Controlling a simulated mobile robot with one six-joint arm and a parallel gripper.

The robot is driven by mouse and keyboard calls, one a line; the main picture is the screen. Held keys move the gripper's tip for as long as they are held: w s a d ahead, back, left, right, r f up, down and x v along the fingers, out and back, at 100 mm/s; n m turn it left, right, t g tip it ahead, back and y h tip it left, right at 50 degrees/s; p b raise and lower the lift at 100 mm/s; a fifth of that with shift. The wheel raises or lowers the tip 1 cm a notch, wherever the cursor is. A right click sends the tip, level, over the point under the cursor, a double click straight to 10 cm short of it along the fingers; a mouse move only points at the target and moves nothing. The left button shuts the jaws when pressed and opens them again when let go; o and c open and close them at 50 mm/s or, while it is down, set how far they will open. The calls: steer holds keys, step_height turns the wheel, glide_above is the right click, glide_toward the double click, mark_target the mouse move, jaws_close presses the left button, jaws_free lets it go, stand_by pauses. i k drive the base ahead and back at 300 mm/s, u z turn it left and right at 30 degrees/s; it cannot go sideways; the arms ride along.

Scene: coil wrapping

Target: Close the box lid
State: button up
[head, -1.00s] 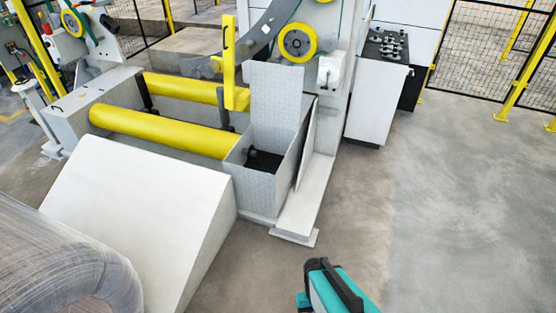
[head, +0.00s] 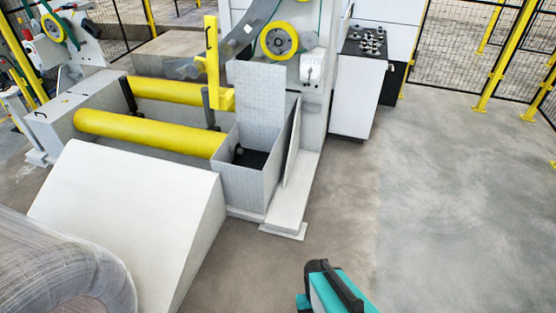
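A grey metal box (head: 252,186) stands at the right end of the yellow rollers, near the middle of the head view. Its lid (head: 259,92) is open and stands upright at the back edge of the box. The inside is dark, with a small black part (head: 239,151) in it.
Two yellow rollers (head: 150,132) lie left of the box. A white sloped block (head: 125,215) and a wrapped coil (head: 60,275) are at front left. A leaning panel (head: 292,150) stands right of the box. A control cabinet (head: 355,95) is behind. The floor (head: 430,200) at right is clear.

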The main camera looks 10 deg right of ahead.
mark_target(259, 88)
steer(key=k, duration=0.7)
steer(key=u, duration=0.15)
steer(key=i, duration=1.8)
